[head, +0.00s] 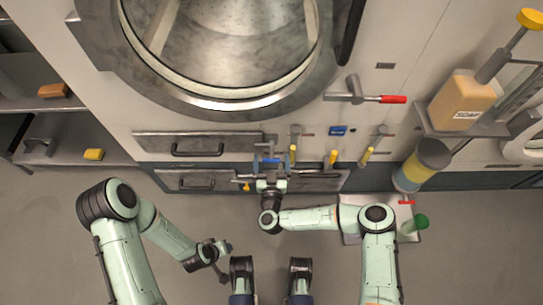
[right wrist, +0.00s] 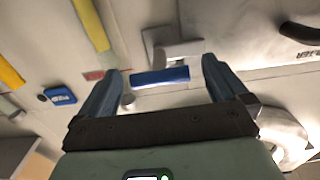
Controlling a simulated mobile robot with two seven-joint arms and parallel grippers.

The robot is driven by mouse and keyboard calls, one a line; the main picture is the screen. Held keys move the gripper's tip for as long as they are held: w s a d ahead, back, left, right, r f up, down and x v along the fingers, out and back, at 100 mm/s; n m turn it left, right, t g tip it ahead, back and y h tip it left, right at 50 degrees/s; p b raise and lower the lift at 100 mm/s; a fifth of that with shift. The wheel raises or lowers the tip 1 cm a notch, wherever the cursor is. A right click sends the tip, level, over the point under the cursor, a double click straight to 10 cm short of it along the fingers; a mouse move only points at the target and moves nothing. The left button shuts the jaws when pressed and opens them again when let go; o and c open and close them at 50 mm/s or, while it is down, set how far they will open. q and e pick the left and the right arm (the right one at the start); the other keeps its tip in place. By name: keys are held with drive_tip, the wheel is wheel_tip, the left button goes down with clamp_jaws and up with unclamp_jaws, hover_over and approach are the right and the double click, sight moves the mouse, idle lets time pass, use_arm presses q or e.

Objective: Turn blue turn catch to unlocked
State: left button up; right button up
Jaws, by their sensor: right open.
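The blue turn catch (right wrist: 160,77) shows in the right wrist view as a blue bar, lying nearly level with a slight tilt. It sits just below a pale metal bracket (right wrist: 178,50). My right gripper (right wrist: 160,80) is open, with one finger on each side of the blue bar and visible gaps to it. In the head view the catch (head: 271,160) is small and partly covered by my right gripper (head: 270,166) at the panel front. My left gripper (head: 220,264) is low and away from the panel; its fingers are too small to read.
A red-tipped lever (head: 392,99) and a soap bottle (head: 462,100) are further right. Drawers (head: 190,146) are left. The floor (head: 60,215) at left is clear.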

drive_tip(key=shift+w, duration=1.3)
